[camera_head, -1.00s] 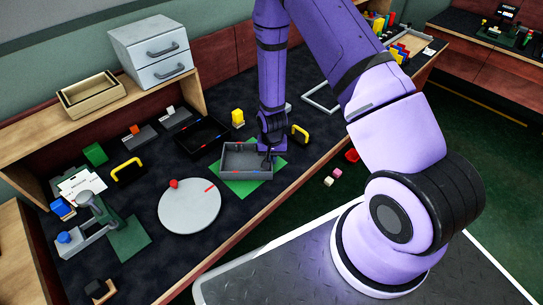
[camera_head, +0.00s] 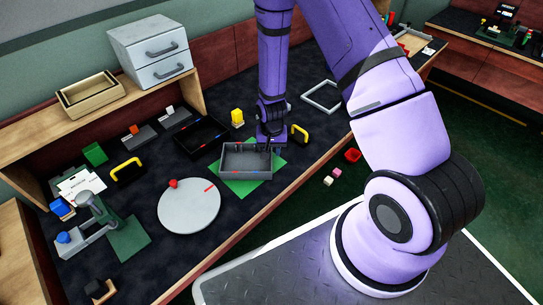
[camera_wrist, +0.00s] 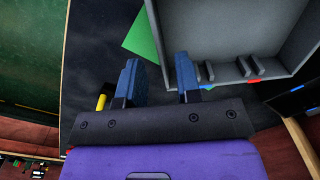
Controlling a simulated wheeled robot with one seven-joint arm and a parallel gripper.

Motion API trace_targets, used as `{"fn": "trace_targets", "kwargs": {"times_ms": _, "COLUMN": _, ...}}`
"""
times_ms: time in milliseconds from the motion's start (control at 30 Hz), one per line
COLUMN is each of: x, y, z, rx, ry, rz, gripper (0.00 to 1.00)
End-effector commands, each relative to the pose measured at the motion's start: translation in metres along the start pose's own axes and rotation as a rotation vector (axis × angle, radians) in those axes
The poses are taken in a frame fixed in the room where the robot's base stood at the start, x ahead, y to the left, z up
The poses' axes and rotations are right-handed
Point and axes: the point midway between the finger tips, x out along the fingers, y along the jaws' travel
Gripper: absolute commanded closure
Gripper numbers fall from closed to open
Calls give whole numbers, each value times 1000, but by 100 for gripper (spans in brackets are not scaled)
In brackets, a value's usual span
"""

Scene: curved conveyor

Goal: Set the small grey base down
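The small grey base (camera_head: 232,176) is an open, low-walled grey box. It rests level on a green square (camera_head: 238,188) on the dark worktop. In the wrist view the base (camera_wrist: 222,30) fills the upper right, with small ribs inside its near wall, and a corner of the green square (camera_wrist: 142,38) shows beside it. My gripper (camera_head: 268,148) is at the far right edge of the base. Its two blue fingers (camera_wrist: 158,78) are spread, with a gap between them wider than the wall beside them. The head view shows the fingertips too small to judge contact.
A black-and-yellow handle (camera_head: 300,134) lies to the right. A round grey disc (camera_head: 189,208) with a red knob is at front left. The front edge (camera_head: 295,185) is close by.

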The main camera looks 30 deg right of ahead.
Motion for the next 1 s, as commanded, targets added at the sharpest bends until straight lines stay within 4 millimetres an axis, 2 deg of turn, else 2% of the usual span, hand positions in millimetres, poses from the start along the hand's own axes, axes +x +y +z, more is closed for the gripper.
{"fn": "trace_targets", "kwargs": {"times_ms": 200, "x": -39, "y": -1, "z": -1, "rx": -1, "ry": 3, "rz": -2, "gripper": 68}}
{"fn": "trace_targets", "kwargs": {"times_ms": 400, "x": -66, "y": -1, "z": -1, "rx": -2, "ry": 2, "rz": -1, "gripper": 68}}
{"fn": "trace_targets", "kwargs": {"times_ms": 833, "x": -88, "y": -1, "z": -1, "rx": -6, "ry": 6, "rz": -4, "gripper": 68}}
{"fn": "trace_targets", "kwargs": {"times_ms": 933, "x": -111, "y": -2, "z": -3, "rx": -21, "ry": 23, "rz": -15, "gripper": 68}}
{"fn": "trace_targets", "kwargs": {"times_ms": 1000, "x": -135, "y": -3, "z": -4, "rx": -40, "ry": 40, "rz": -26, "gripper": 68}}
